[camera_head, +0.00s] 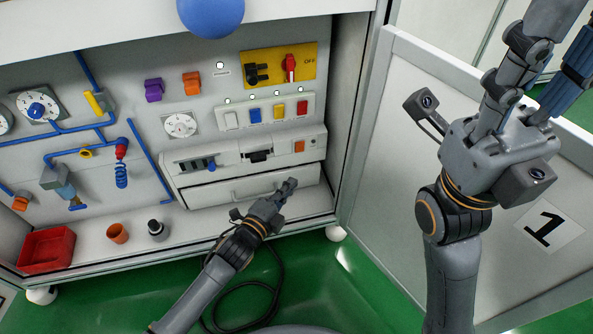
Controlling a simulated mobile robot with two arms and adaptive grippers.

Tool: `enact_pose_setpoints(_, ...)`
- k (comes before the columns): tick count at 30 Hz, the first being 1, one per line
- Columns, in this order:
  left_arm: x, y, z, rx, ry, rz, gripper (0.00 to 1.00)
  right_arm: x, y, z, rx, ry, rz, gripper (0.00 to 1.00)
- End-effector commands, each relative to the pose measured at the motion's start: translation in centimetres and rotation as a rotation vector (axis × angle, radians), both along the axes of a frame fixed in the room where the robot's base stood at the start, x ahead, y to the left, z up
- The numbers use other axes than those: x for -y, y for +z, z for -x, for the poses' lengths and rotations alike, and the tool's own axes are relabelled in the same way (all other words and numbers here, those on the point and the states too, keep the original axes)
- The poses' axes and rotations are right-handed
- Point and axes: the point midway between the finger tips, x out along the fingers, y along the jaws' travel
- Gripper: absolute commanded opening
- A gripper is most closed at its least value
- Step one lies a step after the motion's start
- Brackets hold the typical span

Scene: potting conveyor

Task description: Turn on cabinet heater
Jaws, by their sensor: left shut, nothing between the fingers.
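A cabinet (95,262) stands open in front of me. On its back wall is a yellow plate (309,66) with a black knob (257,74) and a red rotary switch (290,67) with its handle upright, beside the word OFF. No part is clearly readable as a heater. My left gripper (289,186) is shut and empty, in front of a drawer (222,192) and below the switches. Whether it touches the drawer is unclear. My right gripper (541,70) is raised close to the camera in front of the open door; its fingertips are partly cut off.
Below the yellow plate is a strip with white, blue (255,115), yellow and red switches. Dials, blue pipes and purple (154,90) and orange parts fill the wall. A red bin (47,250) and orange cup (118,233) stand on the shelf. The door (385,150) bounds the right.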

Motion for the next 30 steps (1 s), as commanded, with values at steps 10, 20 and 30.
enact_pose_setpoints(10, -2.0, -0.3, 3.7, -0.001, 0.002, -0.001, 0.00, 0.1, -0.7, -0.6, -0.058, 0.004, -0.004, 0.40)
enact_pose_setpoints(20, -2.1, -0.4, 3.8, 0.000, 0.001, -0.001, 0.00, 0.1, -0.9, -0.6, -0.060, 0.004, -0.005, 0.40)
enact_pose_setpoints(30, -1.8, 0.7, 3.9, 0.010, -0.002, 0.031, 0.00, 0.2, -0.8, -0.7, -0.065, 0.004, -0.005, 0.40)
